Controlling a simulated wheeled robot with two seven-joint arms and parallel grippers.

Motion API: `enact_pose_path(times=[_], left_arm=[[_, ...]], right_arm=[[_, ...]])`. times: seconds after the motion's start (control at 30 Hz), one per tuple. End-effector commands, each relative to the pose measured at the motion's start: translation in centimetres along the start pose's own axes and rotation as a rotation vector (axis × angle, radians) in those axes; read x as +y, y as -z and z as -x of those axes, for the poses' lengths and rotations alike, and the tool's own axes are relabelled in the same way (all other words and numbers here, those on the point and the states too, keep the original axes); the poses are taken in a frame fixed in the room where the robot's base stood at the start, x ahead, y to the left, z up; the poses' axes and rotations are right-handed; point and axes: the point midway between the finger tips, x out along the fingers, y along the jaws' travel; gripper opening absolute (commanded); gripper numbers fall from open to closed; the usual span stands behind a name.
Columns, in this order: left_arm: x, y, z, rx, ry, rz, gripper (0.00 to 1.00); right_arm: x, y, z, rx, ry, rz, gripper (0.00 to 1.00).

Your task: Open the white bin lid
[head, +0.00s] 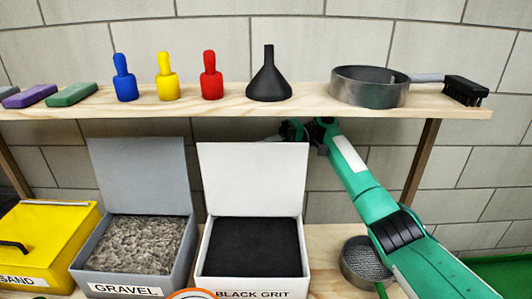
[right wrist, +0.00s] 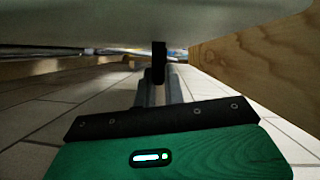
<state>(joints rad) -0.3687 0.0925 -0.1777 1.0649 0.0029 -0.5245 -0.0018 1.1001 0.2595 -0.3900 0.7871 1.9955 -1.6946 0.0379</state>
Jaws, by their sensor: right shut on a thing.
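The white bin (head: 207,262), labelled BLACK GRIT, stands on the lower shelf with black grit (head: 254,247) inside. Its white lid (head: 252,180) is raised, standing roughly upright at the back of the bin. My right gripper (head: 293,130) is at the lid's top right corner, partly hidden behind it. In the right wrist view the dark fingers (right wrist: 160,65) are shut just under a pale surface; the exact contact is hidden. My left gripper is not in view.
A grey GRAVEL bin (head: 88,265) with raised lid and a closed yellow SAND bin (head: 50,245) stand left. A round mesh sieve (head: 358,262) sits under my right arm.

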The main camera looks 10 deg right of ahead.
Motion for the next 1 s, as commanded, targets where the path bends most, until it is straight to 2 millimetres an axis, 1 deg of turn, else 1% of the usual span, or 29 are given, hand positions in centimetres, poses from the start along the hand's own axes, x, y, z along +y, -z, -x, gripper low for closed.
enact_pose_path(times=[0.1, 0.27, 0.67, 0.7, 0.77, 0.8, 1.0], left_arm=[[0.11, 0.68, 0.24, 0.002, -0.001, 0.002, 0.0], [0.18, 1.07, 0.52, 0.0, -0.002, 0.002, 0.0], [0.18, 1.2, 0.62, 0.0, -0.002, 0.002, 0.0], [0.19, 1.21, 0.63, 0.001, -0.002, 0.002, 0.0], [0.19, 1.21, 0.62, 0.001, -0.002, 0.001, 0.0], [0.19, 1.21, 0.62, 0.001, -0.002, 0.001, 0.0], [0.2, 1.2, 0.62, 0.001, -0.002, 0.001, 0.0]], right_arm=[[0.28, 0.42, 0.22, 0.002, 0.009, -0.021, 0.0], [0.39, 0.69, 0.31, 0.002, 0.014, -0.036, 0.0], [0.38, 0.73, 0.35, 0.002, 0.015, -0.038, 0.0], [0.39, 0.73, 0.35, 0.002, 0.015, -0.038, 0.17], [0.38, 0.73, 0.35, 0.002, 0.015, -0.038, 0.28], [0.38, 0.72, 0.34, 0.002, 0.015, -0.038, 0.33], [0.38, 0.71, 0.33, 0.001, 0.015, -0.038, 0.33]])
